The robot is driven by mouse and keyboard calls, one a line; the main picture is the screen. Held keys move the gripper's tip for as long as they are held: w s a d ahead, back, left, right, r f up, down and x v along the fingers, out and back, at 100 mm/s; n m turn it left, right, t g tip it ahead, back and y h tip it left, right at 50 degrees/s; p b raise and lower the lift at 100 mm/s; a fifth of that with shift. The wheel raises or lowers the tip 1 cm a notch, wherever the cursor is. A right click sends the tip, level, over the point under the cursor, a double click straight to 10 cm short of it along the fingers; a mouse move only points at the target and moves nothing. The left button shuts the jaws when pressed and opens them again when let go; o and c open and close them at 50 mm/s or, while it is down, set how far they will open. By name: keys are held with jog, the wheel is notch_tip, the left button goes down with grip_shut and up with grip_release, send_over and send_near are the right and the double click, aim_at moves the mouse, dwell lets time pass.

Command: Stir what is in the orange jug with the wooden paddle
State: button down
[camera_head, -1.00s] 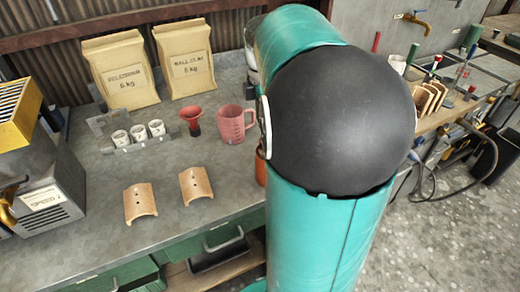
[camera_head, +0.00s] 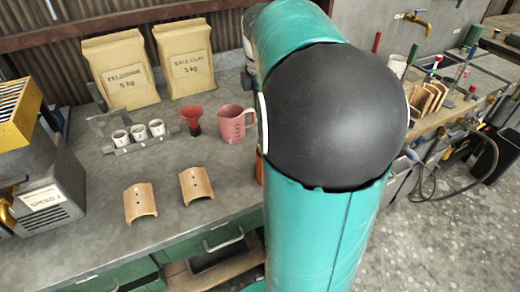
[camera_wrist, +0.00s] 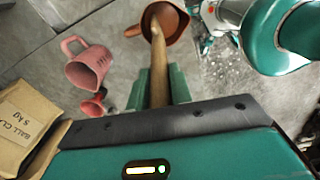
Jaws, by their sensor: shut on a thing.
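The wooden paddle (camera_wrist: 158,66) is held by its handle in my gripper (camera_wrist: 160,82), whose green fingers are shut on it in the wrist view. The paddle runs from the fingers to the orange jug (camera_wrist: 174,24) at the top of that view, and its far end reaches into the jug's mouth. What is in the jug and the paddle's tip cannot be made out. In the head view only a thin sliver of the orange jug (camera_head: 260,171) shows beside my arm. My gripper and the paddle are hidden there behind my arm.
A pink measuring jug (camera_head: 231,124) and a red funnel (camera_head: 192,119) stand left of the orange jug. Several small white cups (camera_head: 138,133), two paper bags (camera_head: 193,72) and two curved clay tiles (camera_head: 196,186) are farther left. The bench front is partly clear.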

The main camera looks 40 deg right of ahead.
jog(key=shift+r, duration=5.25)
jog(key=shift+r, duration=1.9)
jog(key=shift+s, duration=0.1)
